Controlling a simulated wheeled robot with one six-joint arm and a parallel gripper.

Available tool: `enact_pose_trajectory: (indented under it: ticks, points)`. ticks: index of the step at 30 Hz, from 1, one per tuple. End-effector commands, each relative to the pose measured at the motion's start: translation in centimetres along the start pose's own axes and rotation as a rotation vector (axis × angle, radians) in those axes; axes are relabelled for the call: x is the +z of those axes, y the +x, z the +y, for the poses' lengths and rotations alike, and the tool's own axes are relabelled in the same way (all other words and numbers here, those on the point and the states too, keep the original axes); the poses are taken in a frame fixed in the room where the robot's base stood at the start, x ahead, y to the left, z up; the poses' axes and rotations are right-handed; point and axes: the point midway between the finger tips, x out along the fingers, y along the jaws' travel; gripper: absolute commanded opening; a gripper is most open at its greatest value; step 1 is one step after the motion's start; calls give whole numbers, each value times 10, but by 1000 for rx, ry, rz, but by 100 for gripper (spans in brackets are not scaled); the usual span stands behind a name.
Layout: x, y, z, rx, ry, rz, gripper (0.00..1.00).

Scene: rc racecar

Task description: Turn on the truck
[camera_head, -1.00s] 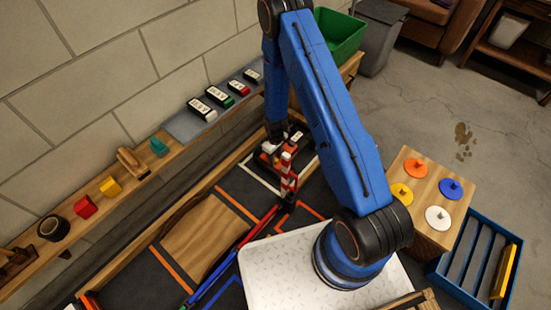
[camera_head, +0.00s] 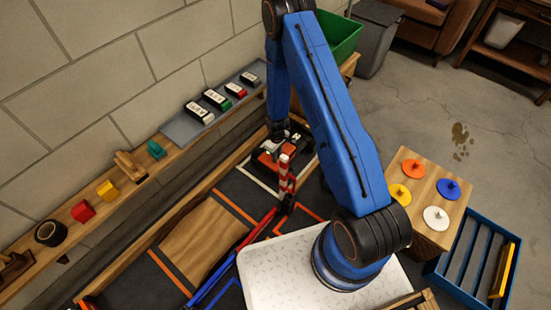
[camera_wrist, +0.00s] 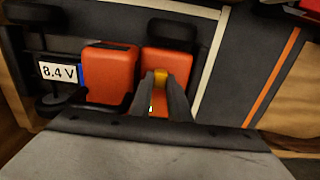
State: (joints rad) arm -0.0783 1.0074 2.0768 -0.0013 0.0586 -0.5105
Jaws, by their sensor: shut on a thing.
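The truck shows in the wrist view as an orange and black body (camera_wrist: 108,75) with black wheels and a white label (camera_wrist: 59,72) reading "8.4 V" at its left. In the head view the truck (camera_head: 268,154) sits on the dark mat inside a white-lined square, partly hidden by my arm. My gripper is mostly hidden there.
A red-and-white striped post (camera_head: 285,178) stands just in front of the truck. Several battery packs (camera_head: 217,100) lie on the wall shelf behind. A green bin (camera_head: 340,36) stands beyond my arm. A wooden board (camera_head: 208,240) lies on the mat at left.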

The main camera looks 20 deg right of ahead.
Motion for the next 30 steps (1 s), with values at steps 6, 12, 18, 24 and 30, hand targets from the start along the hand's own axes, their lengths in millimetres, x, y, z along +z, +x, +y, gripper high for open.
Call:
enact_pose_trajectory:
  ticks: [6,12,18,24,30]
  points:
    - [-1,0,1,1,1,2,36]
    - [-1,0,0,1,1,2,36]
    - [-1,-10,1,1,1,3,36]
    - [-1,-38,1,2,1,4,36]
    - [-1,-70,1,2,1,3,36]
